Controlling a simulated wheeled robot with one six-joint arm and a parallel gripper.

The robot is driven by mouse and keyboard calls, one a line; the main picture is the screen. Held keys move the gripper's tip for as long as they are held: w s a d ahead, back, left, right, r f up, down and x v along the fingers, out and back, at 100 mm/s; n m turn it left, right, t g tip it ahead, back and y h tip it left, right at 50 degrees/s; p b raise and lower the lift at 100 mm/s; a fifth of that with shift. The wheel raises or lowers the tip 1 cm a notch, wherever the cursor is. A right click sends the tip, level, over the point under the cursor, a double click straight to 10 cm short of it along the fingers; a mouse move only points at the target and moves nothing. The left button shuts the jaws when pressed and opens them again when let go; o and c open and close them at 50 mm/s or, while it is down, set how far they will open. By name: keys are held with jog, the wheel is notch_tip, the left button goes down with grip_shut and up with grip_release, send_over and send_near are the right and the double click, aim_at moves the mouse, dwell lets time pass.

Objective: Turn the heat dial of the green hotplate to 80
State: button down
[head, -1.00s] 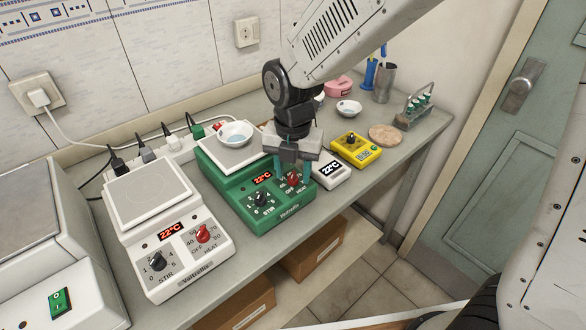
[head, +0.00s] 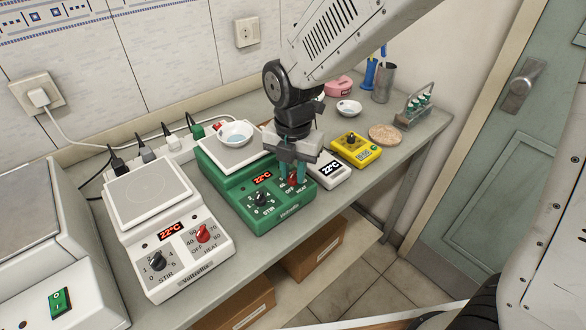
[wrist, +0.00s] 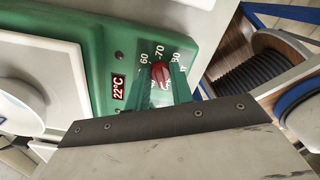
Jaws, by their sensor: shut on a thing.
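The green hotplate (head: 230,180) stands on the bench with a white dish (head: 236,133) on its plate. Its display (head: 262,178) reads 22°C. My gripper (head: 294,181) points down at the hotplate's front right and is shut on the red heat dial (wrist: 161,74). In the wrist view the dial sits between the two green fingers, with the marks 60, 70 and 80 printed around its far side. The fingers hide part of the dial and scale, and I cannot tell exactly where its pointer stands. The black stir dial (head: 261,199) is left of my gripper.
A white hotplate (head: 150,193) with its own red dial stands to the left. The bench's front edge lies just before the hotplate.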

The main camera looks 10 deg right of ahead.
jog(key=m, duration=1.9)
jog(key=shift+s+r, duration=0.1)
jog(key=m, duration=1.2)
jog(key=shift+a+m, duration=0.1)
jog(key=shift+m, duration=0.2)
jog(key=m, duration=1.1)
jog(key=shift+m, duration=0.4)
jog(key=shift+a+m, duration=0.1)
jog(key=shift+m, duration=2.1)
